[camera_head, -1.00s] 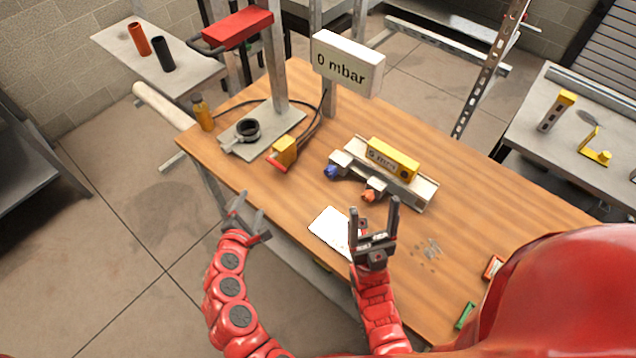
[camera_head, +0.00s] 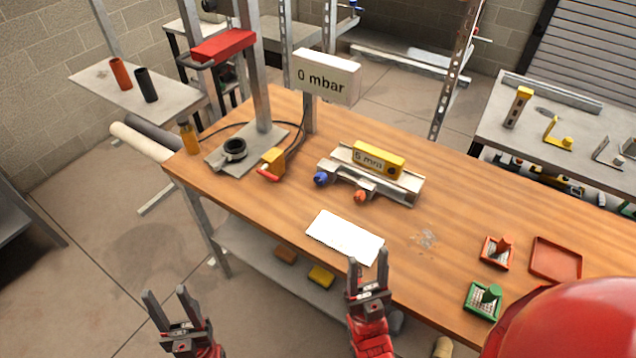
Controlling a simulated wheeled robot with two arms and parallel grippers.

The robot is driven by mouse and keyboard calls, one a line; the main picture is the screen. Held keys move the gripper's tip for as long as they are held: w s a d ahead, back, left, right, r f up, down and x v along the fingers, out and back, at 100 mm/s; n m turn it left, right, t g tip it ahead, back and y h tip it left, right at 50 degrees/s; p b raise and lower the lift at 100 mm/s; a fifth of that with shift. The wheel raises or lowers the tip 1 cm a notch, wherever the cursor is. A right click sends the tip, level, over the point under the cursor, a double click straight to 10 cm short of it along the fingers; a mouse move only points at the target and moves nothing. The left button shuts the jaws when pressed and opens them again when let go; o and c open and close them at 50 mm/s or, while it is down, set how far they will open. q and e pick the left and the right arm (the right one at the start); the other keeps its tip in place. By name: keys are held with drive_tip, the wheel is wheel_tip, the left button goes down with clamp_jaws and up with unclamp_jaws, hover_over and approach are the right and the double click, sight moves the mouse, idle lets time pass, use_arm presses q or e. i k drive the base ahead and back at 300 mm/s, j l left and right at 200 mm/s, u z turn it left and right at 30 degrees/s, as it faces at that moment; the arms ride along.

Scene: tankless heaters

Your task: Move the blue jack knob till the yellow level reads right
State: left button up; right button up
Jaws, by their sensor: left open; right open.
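The blue jack knob (camera_head: 320,179) is at the left front of the grey jack fixture (camera_head: 400,190) on the wooden table. An orange knob (camera_head: 360,196) is to its right on the same fixture. The yellow level (camera_head: 378,158) lies on top of the fixture; its face seems to read "6 mm/m", in small print. My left gripper (camera_head: 166,296) is open and empty, off the table at the lower left. My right gripper (camera_head: 368,268) is open and empty at the table's front edge, in front of the white sheet and well short of the knobs.
A white sheet (camera_head: 345,238) lies near the front edge. A press stand (camera_head: 262,105), a "0 mbar" display (camera_head: 326,77) and a yellow pump (camera_head: 272,162) stand at the left. Green (camera_head: 485,299) and orange (camera_head: 496,252) stamp-like pieces and an orange tray (camera_head: 556,260) are at the right.

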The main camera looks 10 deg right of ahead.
sight(320, 178)
drive_tip(key=j+z, duration=0.15)
drive_tip(key=z, duration=0.3)
drive_tip(key=i+j+z, duration=0.1)
drive_tip(key=j+z, duration=0.15)
drive_tip(key=z, duration=0.2)
drive_tip(key=j+z, duration=0.15)
drive_tip(key=z, duration=0.25)
drive_tip(key=j+z, duration=0.2)
drive_tip(key=z, duration=0.25)
drive_tip(key=k+j+z, duration=0.15)
drive_tip(key=j, duration=0.35)
drive_tip(key=k+j+z, duration=0.2)
drive_tip(key=j, duration=0.3)
drive_tip(key=k+j+z, duration=0.15)
drive_tip(key=j, duration=0.3)
drive_tip(key=k+j+z, duration=0.15)
drive_tip(key=j, duration=0.3)
drive_tip(key=k+j+z, duration=0.2)
drive_tip(key=j, duration=0.25)
drive_tip(key=k+j+z, duration=0.15)
drive_tip(key=k+j, duration=0.2)
drive_tip(key=j, duration=1.1)
drive_tip(key=k, duration=0.05)
